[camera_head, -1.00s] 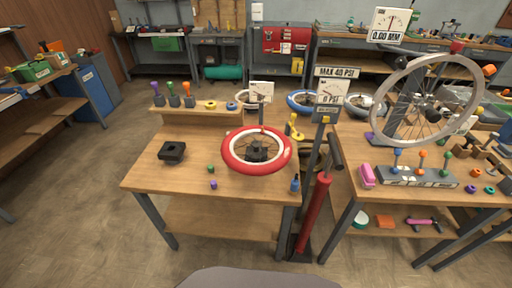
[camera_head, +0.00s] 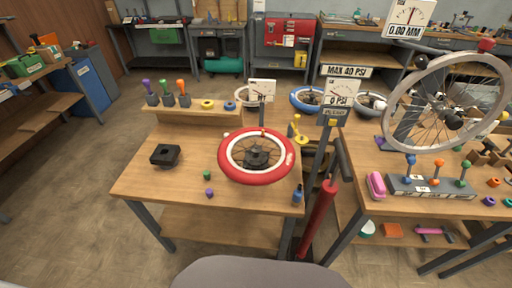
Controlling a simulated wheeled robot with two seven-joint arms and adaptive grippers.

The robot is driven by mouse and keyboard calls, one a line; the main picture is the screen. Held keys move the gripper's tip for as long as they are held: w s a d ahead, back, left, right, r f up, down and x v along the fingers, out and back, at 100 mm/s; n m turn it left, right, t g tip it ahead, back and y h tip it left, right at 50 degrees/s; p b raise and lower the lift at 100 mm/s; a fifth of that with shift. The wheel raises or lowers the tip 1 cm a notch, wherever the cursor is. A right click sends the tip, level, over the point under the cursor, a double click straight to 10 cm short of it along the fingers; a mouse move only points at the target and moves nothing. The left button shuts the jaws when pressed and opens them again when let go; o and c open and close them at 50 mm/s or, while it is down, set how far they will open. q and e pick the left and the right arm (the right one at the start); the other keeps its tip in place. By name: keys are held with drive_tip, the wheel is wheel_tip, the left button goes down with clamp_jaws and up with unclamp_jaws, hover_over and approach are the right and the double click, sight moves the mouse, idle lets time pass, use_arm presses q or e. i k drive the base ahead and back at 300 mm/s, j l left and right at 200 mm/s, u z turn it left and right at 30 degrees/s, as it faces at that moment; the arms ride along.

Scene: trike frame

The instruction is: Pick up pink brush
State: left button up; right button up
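The pink brush (camera_head: 376,185) is a small pink block-shaped thing on the right workbench. It lies near the bench's front left corner, just left of a grey rack (camera_head: 430,187) with coloured knobs. It appears to rest flat, with a paler strip along its lower side. Nothing covers it. Neither of my grippers shows in the head view.
A red pump (camera_head: 320,218) and its pressure gauge post stand between the two benches. The left bench (camera_head: 150,187) holds a red-tyred wheel (camera_head: 257,156) and a black block (camera_head: 165,155). A large spoked wheel (camera_head: 447,103) stands on the right bench (camera_head: 355,160). Open floor lies at left.

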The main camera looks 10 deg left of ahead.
sight(377, 188)
drive_tip(key=i, duration=0.55)
drive_tip(key=l+z, duration=0.45)
drive_tip(key=z, duration=0.2)
drive_tip(key=l+z, duration=0.35)
drive_tip(key=j, duration=0.1)
